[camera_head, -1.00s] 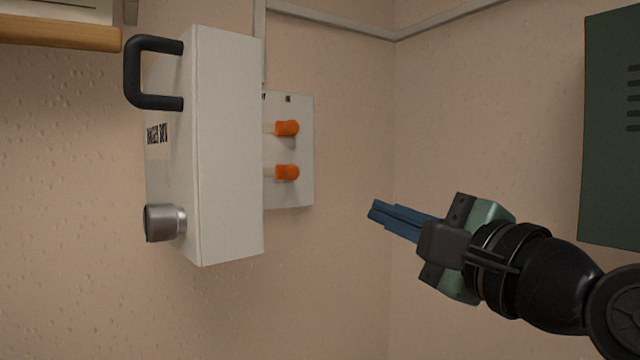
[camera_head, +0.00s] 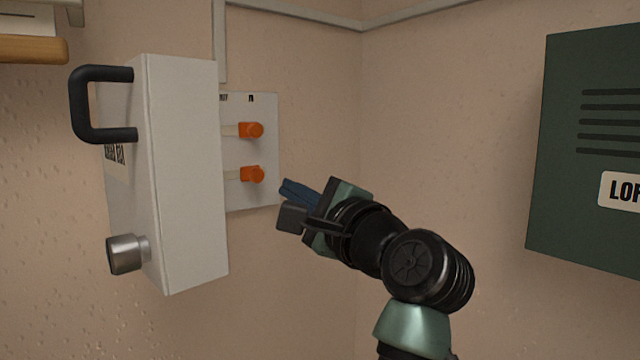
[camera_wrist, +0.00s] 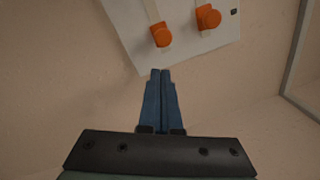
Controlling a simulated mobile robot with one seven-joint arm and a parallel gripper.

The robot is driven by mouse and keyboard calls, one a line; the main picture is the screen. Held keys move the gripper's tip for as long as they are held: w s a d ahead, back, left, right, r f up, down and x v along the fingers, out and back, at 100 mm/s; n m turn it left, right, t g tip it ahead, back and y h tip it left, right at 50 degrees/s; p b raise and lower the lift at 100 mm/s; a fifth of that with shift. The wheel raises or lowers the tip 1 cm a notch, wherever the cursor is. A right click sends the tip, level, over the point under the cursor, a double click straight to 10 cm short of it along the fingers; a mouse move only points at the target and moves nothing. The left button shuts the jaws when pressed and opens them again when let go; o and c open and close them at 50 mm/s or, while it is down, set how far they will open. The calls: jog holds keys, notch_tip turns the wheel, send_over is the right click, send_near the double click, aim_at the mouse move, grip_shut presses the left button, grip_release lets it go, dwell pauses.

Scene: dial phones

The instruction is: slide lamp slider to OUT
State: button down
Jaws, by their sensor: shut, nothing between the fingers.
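A white plate (camera_head: 262,190) on the wall carries two orange slider knobs, an upper knob (camera_head: 251,130) and a lower knob (camera_head: 252,174). Each sits at the right end of a pale slot. Which of them is the lamp slider I cannot tell; the plate's lettering is partly hidden or too small. In the wrist view the knobs show as a left one (camera_wrist: 162,35) and a right one (camera_wrist: 208,17). My gripper (camera_head: 284,188) is shut and empty, its blue fingertips just right of and below the lower knob. In the wrist view the fingertips (camera_wrist: 161,72) are apart from both knobs.
A white box (camera_head: 185,170) with a black handle (camera_head: 78,105) and a metal knob (camera_head: 125,254) juts out left of the plate and covers its left part. A green vented cabinet (camera_head: 575,190) hangs at the right. Bare wall lies between.

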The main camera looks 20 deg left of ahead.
aim_at(245, 182)
jog(key=shift+s+a+r, duration=0.45)
jog(key=shift+s+a, duration=0.1)
jog(key=shift+a, duration=0.15)
jog(key=shift+s+a, duration=1.1)
jog(key=shift+s, duration=0.3)
jog(key=shift+w+f, duration=0.1)
